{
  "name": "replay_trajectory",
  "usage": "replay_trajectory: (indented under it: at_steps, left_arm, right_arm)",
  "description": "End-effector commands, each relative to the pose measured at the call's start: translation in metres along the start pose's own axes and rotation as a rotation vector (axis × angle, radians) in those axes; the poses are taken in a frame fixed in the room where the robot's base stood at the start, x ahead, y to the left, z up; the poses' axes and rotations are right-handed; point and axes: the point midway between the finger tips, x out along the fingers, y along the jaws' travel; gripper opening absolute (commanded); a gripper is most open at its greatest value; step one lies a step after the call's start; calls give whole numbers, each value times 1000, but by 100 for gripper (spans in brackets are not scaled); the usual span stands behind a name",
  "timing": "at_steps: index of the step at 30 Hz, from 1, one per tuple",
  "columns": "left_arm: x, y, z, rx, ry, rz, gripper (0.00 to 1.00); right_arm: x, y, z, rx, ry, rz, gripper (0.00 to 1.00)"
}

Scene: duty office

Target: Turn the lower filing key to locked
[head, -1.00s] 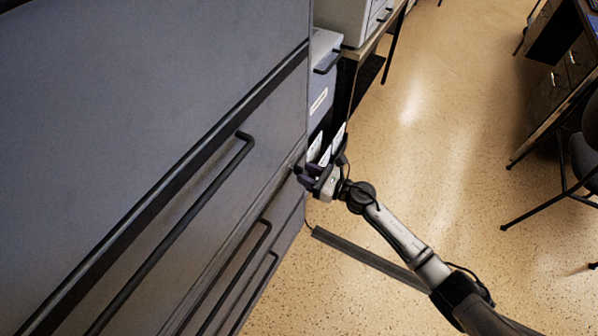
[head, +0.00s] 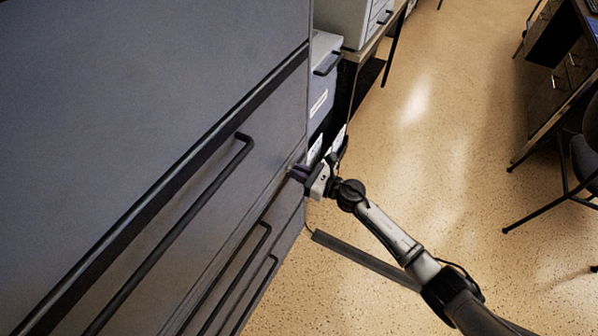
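The large grey filing cabinet (head: 110,95) fills the left of the head view, with several dark bar handles on its front. My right gripper (head: 294,174) is at the cabinet's right front edge, beside the middle drawers. Its dark fingers point left at the cabinet face. The lower filing key cannot be made out; the fingers may cover it. Whether the fingers are open or closed on anything is too small to tell. My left gripper is outside the view.
A smaller grey cabinet (head: 325,75) and a table stand behind the filing cabinet. A dark bar (head: 365,259) lies low by the cabinet's front. A desk (head: 560,85) and a chair (head: 584,150) are at the right. The speckled floor (head: 440,150) between is clear.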

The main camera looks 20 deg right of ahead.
Motion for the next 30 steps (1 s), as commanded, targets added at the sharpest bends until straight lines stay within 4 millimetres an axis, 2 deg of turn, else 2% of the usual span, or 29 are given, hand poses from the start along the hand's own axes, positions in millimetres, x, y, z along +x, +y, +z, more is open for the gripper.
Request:
replay_trajectory:
  at_steps: [3,16,30]
  left_arm:
    - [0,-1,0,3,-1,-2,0]
    - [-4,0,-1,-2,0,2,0]
    - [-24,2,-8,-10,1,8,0]
  right_arm:
    - [0,0,0,0,0,1,0]
    - [0,0,1,66,0,1,0]
    - [0,-2,3,468,0,0,0]
